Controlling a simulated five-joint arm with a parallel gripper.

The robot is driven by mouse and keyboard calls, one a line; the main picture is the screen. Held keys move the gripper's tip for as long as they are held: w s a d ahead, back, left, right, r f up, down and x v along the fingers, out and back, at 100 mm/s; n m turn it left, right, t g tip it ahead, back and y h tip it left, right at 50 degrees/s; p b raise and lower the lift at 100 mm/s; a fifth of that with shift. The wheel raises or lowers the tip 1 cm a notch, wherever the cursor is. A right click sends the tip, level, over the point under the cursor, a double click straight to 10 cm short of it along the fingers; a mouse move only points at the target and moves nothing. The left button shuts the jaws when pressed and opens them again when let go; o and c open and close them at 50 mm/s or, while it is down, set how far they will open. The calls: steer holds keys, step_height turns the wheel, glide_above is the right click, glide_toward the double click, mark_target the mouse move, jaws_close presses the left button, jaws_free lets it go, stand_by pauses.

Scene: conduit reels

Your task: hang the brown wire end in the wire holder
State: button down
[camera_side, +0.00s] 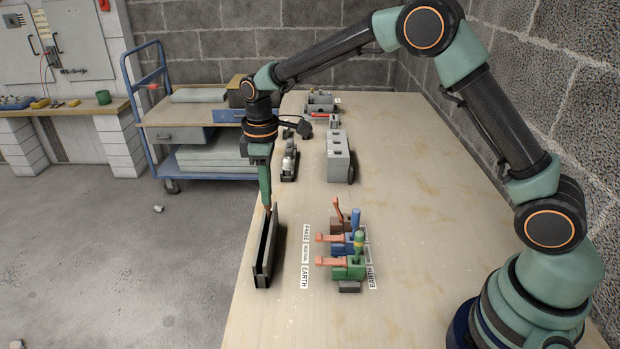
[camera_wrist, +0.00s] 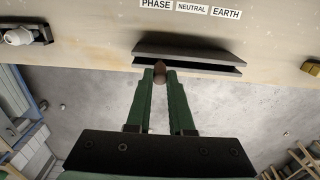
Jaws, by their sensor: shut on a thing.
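The wire holder is a dark, long, slotted rack (camera_side: 262,262) standing along the left edge of the bench; it also shows in the wrist view (camera_wrist: 205,53). My gripper (camera_side: 267,207) points down at the far end of the holder. In the wrist view my gripper (camera_wrist: 160,76) is shut on the brown wire end (camera_wrist: 160,68), a small brown piece between the fingertips. The piece overlaps the holder's near edge in that view. I cannot tell whether it touches the holder or sits in its slot.
Brown, blue and green lever terminals (camera_side: 348,268) stand right of the holder, beside PHASE, NEUTRAL and EARTH labels (camera_side: 305,255). A grey box (camera_side: 339,158) and a dark-based fitting (camera_side: 290,160) stand farther back. A blue trolley (camera_side: 180,135) is beyond the bench's left edge.

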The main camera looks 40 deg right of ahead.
steer(key=shift+f, duration=0.9)
steer(key=shift+c, duration=2.4)
jaws_free()
steer(key=shift+r, duration=0.1)
steer(key=shift+r, duration=3.4)
